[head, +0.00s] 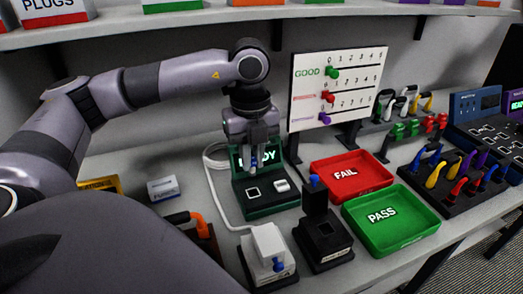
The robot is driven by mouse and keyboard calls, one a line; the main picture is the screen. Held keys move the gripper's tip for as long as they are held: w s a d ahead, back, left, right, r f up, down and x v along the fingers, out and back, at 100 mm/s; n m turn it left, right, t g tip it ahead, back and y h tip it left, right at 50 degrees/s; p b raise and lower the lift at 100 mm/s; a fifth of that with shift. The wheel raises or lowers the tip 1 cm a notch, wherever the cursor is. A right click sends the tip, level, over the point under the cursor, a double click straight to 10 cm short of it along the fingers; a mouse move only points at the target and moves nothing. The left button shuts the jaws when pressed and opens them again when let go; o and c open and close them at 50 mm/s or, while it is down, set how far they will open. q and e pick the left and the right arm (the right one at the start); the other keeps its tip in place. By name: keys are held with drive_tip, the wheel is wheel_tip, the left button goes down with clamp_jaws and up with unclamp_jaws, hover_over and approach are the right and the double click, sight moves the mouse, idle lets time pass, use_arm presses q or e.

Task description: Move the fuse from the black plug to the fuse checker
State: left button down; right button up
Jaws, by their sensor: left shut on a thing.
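My left gripper (253,158) points down in front of the lit screen of the green fuse checker (263,205), above its top face. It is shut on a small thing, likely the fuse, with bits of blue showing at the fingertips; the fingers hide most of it. The checker's screen text is partly covered by the gripper. A black plug (316,203) stands upright on a black base to the right of the checker, with a blue piece at its upper left. Whether a fuse sits in it cannot be told. My right gripper is not in view.
A white plug block (268,241) with a blue piece and white cable stands in front. A red FAIL tray (376,183) and green PASS tray (424,236) lie to the right. A peg board (337,75) and colourful plug racks (466,187) stand beyond. A shelf runs overhead.

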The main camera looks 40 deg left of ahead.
sight(253, 175)
use_arm(q)
drive_tip(key=shift+f+b, duration=1.9)
drive_tip(key=shift+f, duration=0.7)
drive_tip(key=shift+f+b, duration=0.45)
drive_tip(key=shift+f+b, duration=0.45)
drive_tip(key=shift+f, duration=0.05)
idle(0.4)
drive_tip(key=shift+c, duration=2.3)
unclamp_jaws()
